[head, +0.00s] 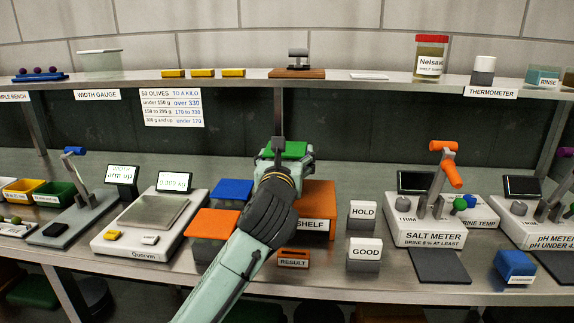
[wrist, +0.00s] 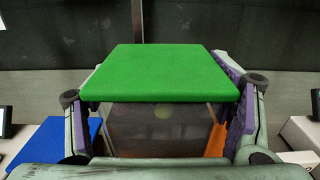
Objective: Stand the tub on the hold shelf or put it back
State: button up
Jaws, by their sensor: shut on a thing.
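The tub, with a green lid (head: 285,149) and see-through grey walls (wrist: 160,128), is between the fingers of my gripper (head: 283,158). In the wrist view the gripper (wrist: 165,120) is shut on the tub's two sides, and the lid is level. A pale round shape shows dimly through the wall. The orange hold shelf (head: 318,205), its label partly hidden and reading "SHELF", is beneath and just right of my gripper in the head view. My arm hides the tub's lower part there, so I cannot tell whether it touches the shelf.
A blue-topped block (head: 233,190) and an orange-topped block (head: 214,223) stand left of my arm. HOLD (head: 363,213) and GOOD (head: 364,252) signs stand right of the shelf. The salt meter (head: 428,232) is farther right, the scale (head: 150,226) farther left. An upper shelf (head: 350,85) runs behind.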

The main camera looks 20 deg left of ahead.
jog(key=shift+o, duration=0.2)
jog(key=shift+w, duration=0.25)
notch_tip(320, 180, down, 4)
jog(key=shift+r+p, duration=0.25)
jog(key=shift+p, duration=0.2)
jog(key=shift+c, duration=0.2)
jog(key=shift+f+b, duration=0.25)
jog(key=shift+b, duration=0.1)
jog(key=o, duration=1.4)
jog(key=shift+r, duration=0.2)
